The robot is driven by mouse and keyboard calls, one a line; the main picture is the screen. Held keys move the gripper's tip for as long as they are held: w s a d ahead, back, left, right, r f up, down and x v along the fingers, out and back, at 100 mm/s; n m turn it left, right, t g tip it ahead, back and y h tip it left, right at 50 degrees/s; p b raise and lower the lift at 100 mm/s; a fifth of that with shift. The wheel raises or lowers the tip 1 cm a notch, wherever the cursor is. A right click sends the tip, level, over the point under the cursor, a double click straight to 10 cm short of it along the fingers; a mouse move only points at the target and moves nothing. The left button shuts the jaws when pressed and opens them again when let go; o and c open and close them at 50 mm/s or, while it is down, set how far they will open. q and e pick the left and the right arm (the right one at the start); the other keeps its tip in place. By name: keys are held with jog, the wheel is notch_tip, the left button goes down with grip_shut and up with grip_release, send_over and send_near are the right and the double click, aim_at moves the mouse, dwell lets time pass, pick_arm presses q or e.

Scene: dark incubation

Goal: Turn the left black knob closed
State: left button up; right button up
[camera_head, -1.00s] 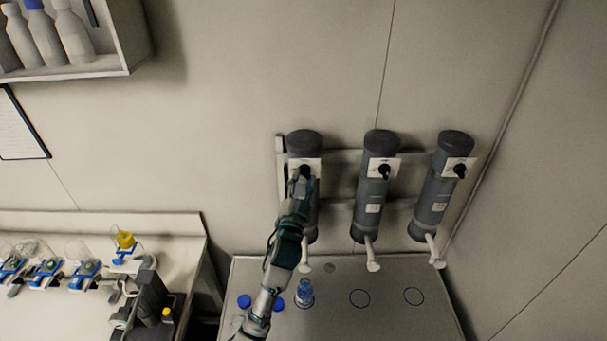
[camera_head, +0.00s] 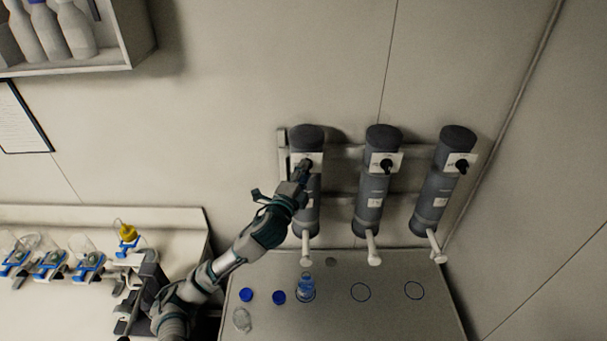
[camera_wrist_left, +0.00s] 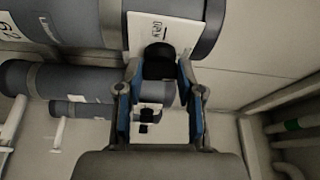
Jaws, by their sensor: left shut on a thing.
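Three dark grey cylinders hang on the wall, each with a white plate and a black knob. My left gripper (camera_head: 303,171) reaches up to the left cylinder (camera_head: 307,140) and covers most of its knob in the head view. In the left wrist view the left black knob (camera_wrist_left: 158,62) sits between the blue-lined fingers of my left gripper (camera_wrist_left: 160,85), which are shut on it. The middle knob (camera_head: 386,165) and the right knob (camera_head: 461,166) are uncovered. My right gripper is not in view.
A grey bench (camera_head: 385,318) stands under the cylinders with a clear bottle (camera_head: 306,288) below the left spout (camera_head: 306,250). Two blue caps (camera_head: 263,297) and a clear item (camera_head: 241,320) lie left of it. A shelf with bottles (camera_head: 75,30) hangs upper left.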

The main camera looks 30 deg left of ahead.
pick_arm(q)
jog(key=shift+f+m+g, duration=0.3)
jog(key=shift+m+g, duration=0.1)
jog(key=shift+m, duration=0.1)
jog(key=shift+d, duration=0.1)
jog(key=o, duration=1.1)
jog(key=shift+f, duration=0.1)
jog(key=shift+o, duration=0.3)
jog(key=shift+w, duration=0.1)
jog(key=shift+r, duration=0.2)
jog(key=s, duration=0.7)
jog(key=shift+s+d, duration=0.2)
jog(key=shift+d, duration=0.2)
jog(key=shift+w+f, duration=0.1)
